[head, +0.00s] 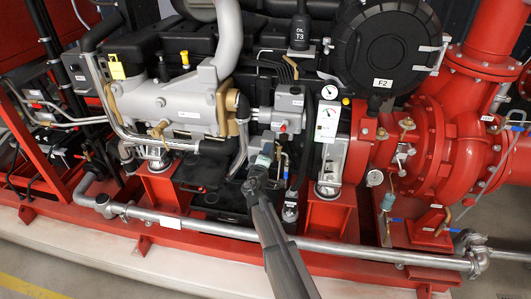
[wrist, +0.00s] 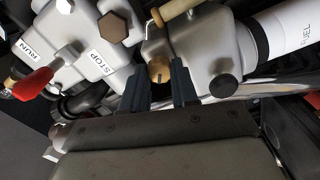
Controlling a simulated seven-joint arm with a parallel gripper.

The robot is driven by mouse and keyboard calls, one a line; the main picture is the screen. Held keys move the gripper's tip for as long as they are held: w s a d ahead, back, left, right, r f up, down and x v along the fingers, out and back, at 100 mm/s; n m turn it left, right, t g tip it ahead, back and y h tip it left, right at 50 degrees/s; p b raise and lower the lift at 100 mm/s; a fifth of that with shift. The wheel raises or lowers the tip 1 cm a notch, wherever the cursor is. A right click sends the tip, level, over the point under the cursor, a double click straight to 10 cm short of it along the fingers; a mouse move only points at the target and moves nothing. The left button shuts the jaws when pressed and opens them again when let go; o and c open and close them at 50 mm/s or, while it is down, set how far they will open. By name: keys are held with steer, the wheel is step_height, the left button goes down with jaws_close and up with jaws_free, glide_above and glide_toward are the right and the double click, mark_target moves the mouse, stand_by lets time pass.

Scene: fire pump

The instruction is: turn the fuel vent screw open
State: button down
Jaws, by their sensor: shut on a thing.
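The fuel vent screw, a small brass knob with a dark mark on its face (wrist: 158,69), sits on a grey cast housing (wrist: 200,60) in the upper middle of the wrist view. My gripper (wrist: 161,80) has its two dark fingers on either side of the screw, shut on it. In the head view my gripper (head: 256,176) reaches up from below to the small grey housing low on the engine's front. The screw itself is too small and hidden to make out there.
Left of the screw in the wrist view is a grey box (wrist: 88,50) marked RUN and STOP, with a red lever (wrist: 32,84). A white FUEL cylinder (wrist: 290,38) is at the right. In the head view, a long metal pipe (head: 330,247) runs below the engine.

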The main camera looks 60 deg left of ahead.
steer(key=n, duration=1.2)
steer(key=shift+n, duration=0.3)
stand_by(0.4)
steer(key=c, duration=0.9)
jaws_free()
steer(key=shift+o, duration=0.2)
steer(key=v, duration=1.3)
steer(key=shift+s+d, duration=0.25)
steer(key=shift+s, duration=0.05)
